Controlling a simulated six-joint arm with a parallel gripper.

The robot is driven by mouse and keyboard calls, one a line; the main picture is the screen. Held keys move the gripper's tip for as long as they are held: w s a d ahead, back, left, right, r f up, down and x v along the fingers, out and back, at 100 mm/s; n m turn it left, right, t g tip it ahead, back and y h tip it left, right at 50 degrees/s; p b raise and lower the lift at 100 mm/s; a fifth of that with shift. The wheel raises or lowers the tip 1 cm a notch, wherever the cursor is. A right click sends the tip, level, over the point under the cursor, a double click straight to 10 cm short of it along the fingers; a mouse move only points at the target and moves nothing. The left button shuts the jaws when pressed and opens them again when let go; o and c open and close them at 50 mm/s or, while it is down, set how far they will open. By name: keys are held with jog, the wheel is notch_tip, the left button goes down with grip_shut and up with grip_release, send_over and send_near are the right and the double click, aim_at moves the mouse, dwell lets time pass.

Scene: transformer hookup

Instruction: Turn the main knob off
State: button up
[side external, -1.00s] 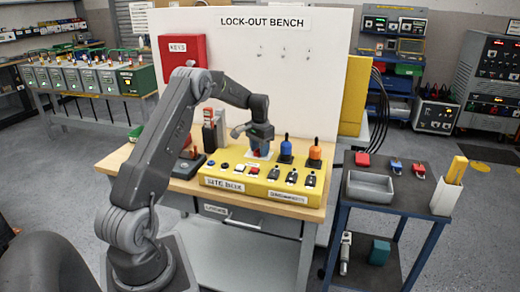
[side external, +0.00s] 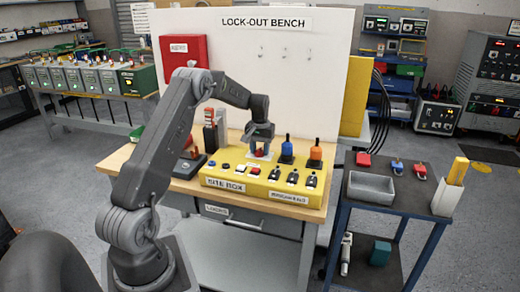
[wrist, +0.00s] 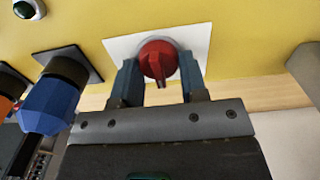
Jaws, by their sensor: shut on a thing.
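The main knob (wrist: 158,60) is red and round with a raised grip bar, on a white square plate (wrist: 197,42) on the yellow box. In the wrist view my gripper (wrist: 160,75) has one finger on each side of the knob and is shut on it. In the side view my gripper (side external: 259,147) points down at the back of the yellow site box (side external: 245,188), left of the blue connector. Only a small red part of the knob (side external: 259,153) shows there below the fingers.
A blue connector (side external: 286,148) and an orange connector (side external: 315,153) stand close to the right of my gripper. Several black breakers and small buttons line the box front. A white board (side external: 300,75) rises behind. A side cart (side external: 390,195) holds a grey tray.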

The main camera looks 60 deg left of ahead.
aim_at(260, 148)
jog(key=o, duration=0.9)
jog(key=shift+c, duration=0.2)
notch_tip(260, 148, up, 14)
dwell(0.5)
jog(key=s+d+r+m+t, duration=0.1)
jog(key=s+d+r, duration=0.15)
jog(key=d, duration=0.45)
jog(key=s+d+r+m+t+y, duration=0.15)
jog(key=d+r, duration=0.25)
jog(key=d, duration=0.4)
jog(key=s+d+r+m+h, duration=0.1)
jog(key=s+d+r+m, duration=0.15)
jog(key=d, duration=0.45)
jog(key=s+d+f+m+t, duration=0.1)
jog(key=s+d+f+m, duration=0.1)
jog(key=s+d, duration=0.5)
jog(key=s+d+f+m+t, duration=0.2)
jog(key=s+d, duration=0.6)
jog(key=s, duration=0.2)
jog(key=shift+s+f, duration=0.2)
jog(key=shift+f, duration=0.05)
